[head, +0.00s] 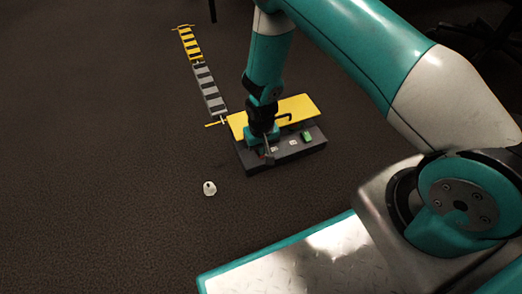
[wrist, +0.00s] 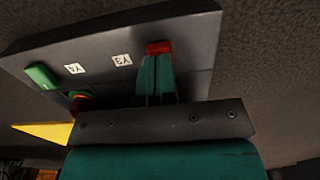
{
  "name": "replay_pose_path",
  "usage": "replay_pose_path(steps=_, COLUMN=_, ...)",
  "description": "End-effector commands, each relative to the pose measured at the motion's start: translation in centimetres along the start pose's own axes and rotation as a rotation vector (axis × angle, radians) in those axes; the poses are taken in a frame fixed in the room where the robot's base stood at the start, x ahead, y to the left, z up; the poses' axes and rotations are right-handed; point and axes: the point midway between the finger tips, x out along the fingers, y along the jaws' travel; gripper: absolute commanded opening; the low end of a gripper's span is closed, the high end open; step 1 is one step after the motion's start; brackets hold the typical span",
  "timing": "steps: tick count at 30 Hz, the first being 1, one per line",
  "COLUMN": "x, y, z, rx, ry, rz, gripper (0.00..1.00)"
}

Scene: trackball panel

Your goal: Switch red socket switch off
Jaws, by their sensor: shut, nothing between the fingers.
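The dark grey panel box (head: 312,151) stands on the floor with a yellow plate behind it. In the wrist view its face (wrist: 190,30) carries a red switch (wrist: 159,47) right at the tips of my gripper (wrist: 157,58). The fingers are together with nothing between them. They overlap the switch's lower part, and I cannot tell whether they touch it or which way it is tipped. A green switch (wrist: 41,76) is at the left end, and it also shows in the head view (head: 307,136). In the head view my gripper (head: 269,160) is over the panel's left part.
Two white labels (wrist: 122,59) lie between the switches. An orange-red round part (wrist: 82,97) is partly hidden beside my gripper. The yellow plate (head: 300,106) borders the panel, with a black handle-like bar near it. A white object (head: 210,189) lies on the open floor in front.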

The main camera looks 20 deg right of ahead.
Motion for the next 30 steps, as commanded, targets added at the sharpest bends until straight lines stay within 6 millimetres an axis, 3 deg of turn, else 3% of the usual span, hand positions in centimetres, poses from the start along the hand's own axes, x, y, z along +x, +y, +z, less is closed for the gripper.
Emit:
replay_pose_path(steps=22, x=1.2, y=0.0, z=0.0, rx=0.0, ry=0.0, rz=0.0, gripper=0.0)
replay_pose_path(steps=30, x=0.1, y=0.0, z=0.0, rx=0.0, ry=0.0, rz=0.0, gripper=0.0)
